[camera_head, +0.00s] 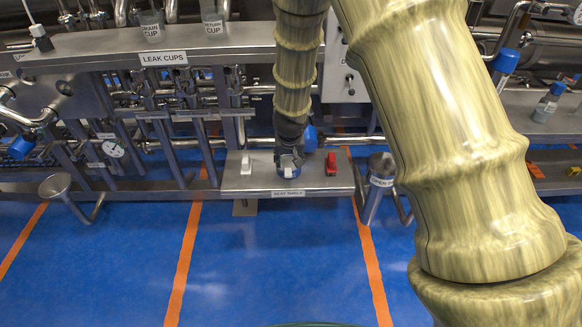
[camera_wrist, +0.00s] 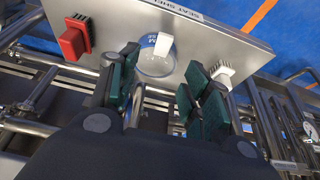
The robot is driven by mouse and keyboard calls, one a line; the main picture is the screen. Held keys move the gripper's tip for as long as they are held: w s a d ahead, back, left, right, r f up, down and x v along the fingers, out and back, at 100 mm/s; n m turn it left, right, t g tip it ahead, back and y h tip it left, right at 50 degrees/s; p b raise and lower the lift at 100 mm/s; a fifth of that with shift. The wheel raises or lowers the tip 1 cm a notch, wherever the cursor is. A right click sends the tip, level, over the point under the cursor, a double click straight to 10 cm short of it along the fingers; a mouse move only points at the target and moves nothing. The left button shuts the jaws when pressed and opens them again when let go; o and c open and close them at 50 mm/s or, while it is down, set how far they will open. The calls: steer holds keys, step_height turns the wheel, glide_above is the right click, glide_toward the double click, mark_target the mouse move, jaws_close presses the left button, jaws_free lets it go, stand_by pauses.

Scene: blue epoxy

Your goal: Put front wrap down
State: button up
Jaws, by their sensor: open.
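A round white and blue item (camera_head: 289,172), which I take to be the wrap, sits on the metal seat shelf (camera_head: 240,186). My gripper (camera_head: 289,152) is directly above it and hides part of its top. In the wrist view, the wrap (camera_wrist: 155,60) shows between and just beyond the green-padded fingers of my gripper (camera_wrist: 162,72). The fingers are spread apart, with a gap visible on each side of the wrap. Its underside is hidden.
A white brush (camera_head: 246,164) stands left of the wrap and a red brush (camera_head: 331,162) stands right of it. Pipes and a gauge (camera_head: 113,148) lie behind left. The blue floor in front is clear.

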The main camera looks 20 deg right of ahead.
mark_target(288, 168)
steer(key=x, duration=0.3)
steer(key=shift+w+f, duration=0.15)
steer(key=shift+f, duration=0.2)
steer(key=shift+w+x, duration=0.2)
steer(key=shift+x, duration=0.8)
steer(key=shift+w+x, duration=0.15)
steer(key=shift+x, duration=0.8)
steer(key=shift+w+d+f, duration=0.1)
steer(key=shift+w+f, duration=0.2)
steer(key=shift+f, duration=0.25)
steer(key=c, duration=0.8)
steer(key=shift+r, duration=0.1)
